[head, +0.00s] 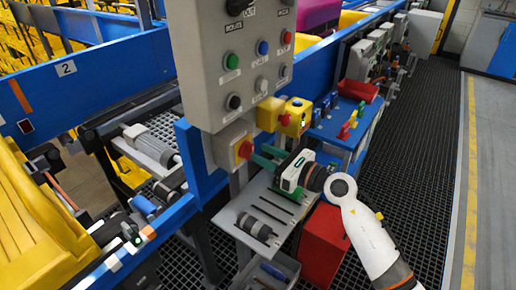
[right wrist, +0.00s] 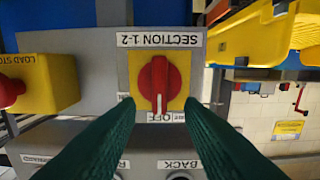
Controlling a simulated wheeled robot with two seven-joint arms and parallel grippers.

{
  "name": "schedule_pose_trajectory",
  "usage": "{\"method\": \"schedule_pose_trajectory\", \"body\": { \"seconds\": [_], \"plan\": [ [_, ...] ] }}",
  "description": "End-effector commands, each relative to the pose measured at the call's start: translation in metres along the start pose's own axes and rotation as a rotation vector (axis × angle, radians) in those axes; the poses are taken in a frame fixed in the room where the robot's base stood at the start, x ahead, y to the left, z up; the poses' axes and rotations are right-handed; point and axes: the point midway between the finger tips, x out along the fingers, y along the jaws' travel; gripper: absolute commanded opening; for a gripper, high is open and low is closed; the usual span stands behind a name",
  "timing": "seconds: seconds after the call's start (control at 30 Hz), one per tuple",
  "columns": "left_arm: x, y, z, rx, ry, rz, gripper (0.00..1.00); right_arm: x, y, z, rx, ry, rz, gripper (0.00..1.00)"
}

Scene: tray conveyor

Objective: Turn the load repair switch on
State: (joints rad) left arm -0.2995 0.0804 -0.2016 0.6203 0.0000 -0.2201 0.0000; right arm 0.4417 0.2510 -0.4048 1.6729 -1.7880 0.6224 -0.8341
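A red rotary switch (right wrist: 160,85) sits on a yellow plate on a grey box, with a SECTION 1-2 label above it and an OFF label below. Its white-marked handle points down toward OFF in the right wrist view. In the head view this red knob (head: 245,149) shows on the box below the grey panel. My right gripper (right wrist: 163,112) has its two green fingers apart, one on each side below the switch, with nothing between them. It also shows in the head view (head: 262,158) close to the switch. I cannot read a load repair label. My left gripper is not in view.
A yellow box with a red button (right wrist: 12,90), labelled LOAD STO..., is beside the switch. A grey button panel (head: 235,65) hangs above. A grey shelf (head: 250,192) with a dark cylinder lies below, and a red bin (head: 325,242) stands beneath my arm.

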Motion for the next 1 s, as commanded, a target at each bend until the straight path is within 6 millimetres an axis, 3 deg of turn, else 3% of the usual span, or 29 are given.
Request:
{"method": "schedule_pose_trajectory", "body": {
  "seconds": [0.2,0.53,0.77,1.0],
  "plan": [
    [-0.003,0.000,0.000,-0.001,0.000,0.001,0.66,0.023,0.001,-0.001,0.002,0.001,0.001,0.35],
    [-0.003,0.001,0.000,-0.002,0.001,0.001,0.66,0.026,0.001,0.000,0.001,0.000,0.001,0.35],
    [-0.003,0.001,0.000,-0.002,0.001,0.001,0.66,0.026,0.001,0.000,0.002,0.000,0.001,0.00],
    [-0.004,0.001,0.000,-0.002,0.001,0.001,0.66,0.026,0.001,0.000,0.011,0.000,0.001,0.00]
  ]
}}
